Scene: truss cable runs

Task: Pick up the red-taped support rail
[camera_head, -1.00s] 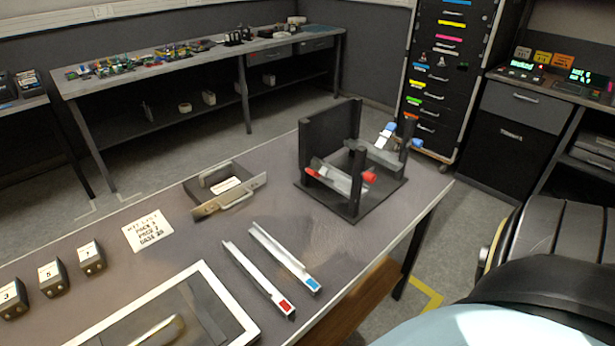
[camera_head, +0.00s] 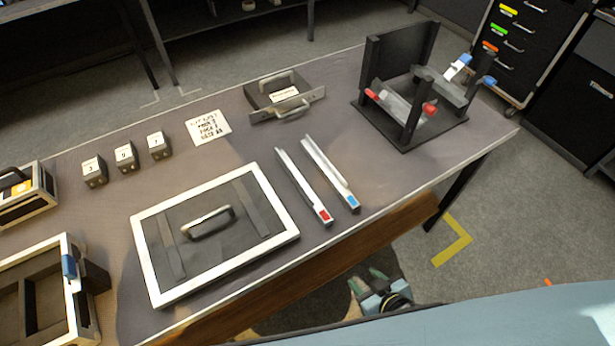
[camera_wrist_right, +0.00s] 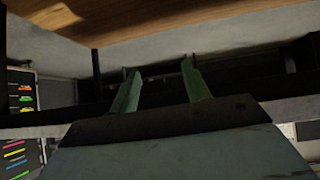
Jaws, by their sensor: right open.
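The red-taped support rail (camera_head: 303,186) is a slim light-grey channel lying on the table, with a red patch at its near end. A matching rail with a blue patch (camera_head: 330,172) lies just to its right, nearly parallel. My right gripper (camera_head: 367,283) is below the table's front edge, apart from the rails. In the right wrist view its two green fingers (camera_wrist_right: 158,85) are spread with nothing between them, facing the wooden table edge. My left gripper is not in view.
A white-framed panel with a handle (camera_head: 215,235) lies left of the rails. A dark rack (camera_head: 400,90) with red and blue marked parts stands at the back right. A handled tray (camera_head: 283,98), a printed card (camera_head: 208,127) and numbered blocks (camera_head: 126,157) lie behind.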

